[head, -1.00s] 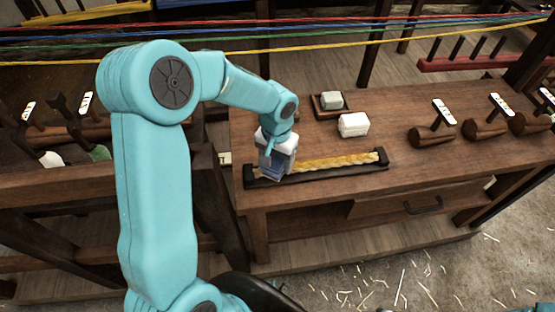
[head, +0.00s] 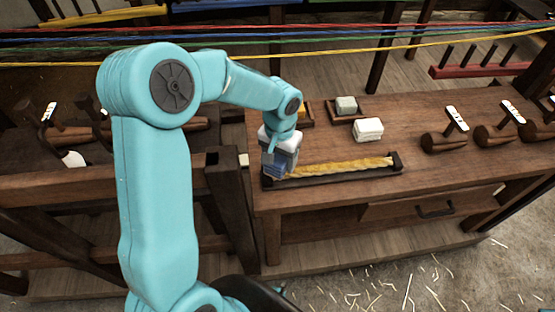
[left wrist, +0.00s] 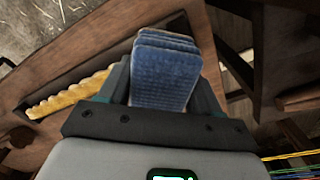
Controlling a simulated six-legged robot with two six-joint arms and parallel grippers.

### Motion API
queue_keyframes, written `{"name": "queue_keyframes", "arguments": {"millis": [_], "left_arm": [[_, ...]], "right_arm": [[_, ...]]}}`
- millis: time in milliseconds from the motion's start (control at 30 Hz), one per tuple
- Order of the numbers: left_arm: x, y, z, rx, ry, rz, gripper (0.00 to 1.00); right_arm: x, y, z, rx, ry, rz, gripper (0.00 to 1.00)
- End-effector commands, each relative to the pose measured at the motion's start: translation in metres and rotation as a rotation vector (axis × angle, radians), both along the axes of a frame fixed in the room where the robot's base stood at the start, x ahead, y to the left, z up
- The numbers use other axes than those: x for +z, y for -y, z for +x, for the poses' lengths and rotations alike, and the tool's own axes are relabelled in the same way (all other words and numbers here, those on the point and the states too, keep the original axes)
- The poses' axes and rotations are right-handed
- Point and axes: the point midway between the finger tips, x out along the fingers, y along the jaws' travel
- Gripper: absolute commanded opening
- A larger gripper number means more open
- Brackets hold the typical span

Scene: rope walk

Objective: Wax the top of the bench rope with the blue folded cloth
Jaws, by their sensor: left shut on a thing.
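The bench rope (head: 340,167) is a thick yellow twisted rope lying in a dark holder (head: 397,160) on the wooden bench. It also shows in the left wrist view (left wrist: 70,96). My left gripper (head: 277,160) is over the left end of the rope, pointing down. It is shut on the blue folded cloth (left wrist: 165,75), which sticks out beyond the fingers. The cloth shows in the head view (head: 275,172) at the holder's left end, hiding the rope there. I cannot tell whether the cloth touches the rope. My right gripper is not in view.
A white block (head: 367,129) lies behind the rope, and a pale block (head: 346,104) sits in a small dark tray (head: 373,116). Several wooden tools (head: 445,141) with white tags lie at the right. Coloured ropes (head: 330,50) stretch across the back. The bench's front right is clear.

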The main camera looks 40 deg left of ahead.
Motion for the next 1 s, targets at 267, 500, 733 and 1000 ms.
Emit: {"name": "queue_keyframes", "arguments": {"millis": [267,500,733,1000], "left_arm": [[0.029,-0.001,0.001,0.0,0.003,0.001,0.35],[0.049,-0.002,0.0,0.0,0.001,0.0,0.35],[0.052,-0.002,0.0,0.0,0.001,0.0,0.35],[0.051,-0.002,0.0,-0.001,0.001,0.0,0.35]], "right_arm": [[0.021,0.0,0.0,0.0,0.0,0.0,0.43],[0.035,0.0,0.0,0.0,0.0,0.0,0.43],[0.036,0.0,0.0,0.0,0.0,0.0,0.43],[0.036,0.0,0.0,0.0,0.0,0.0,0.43]]}}
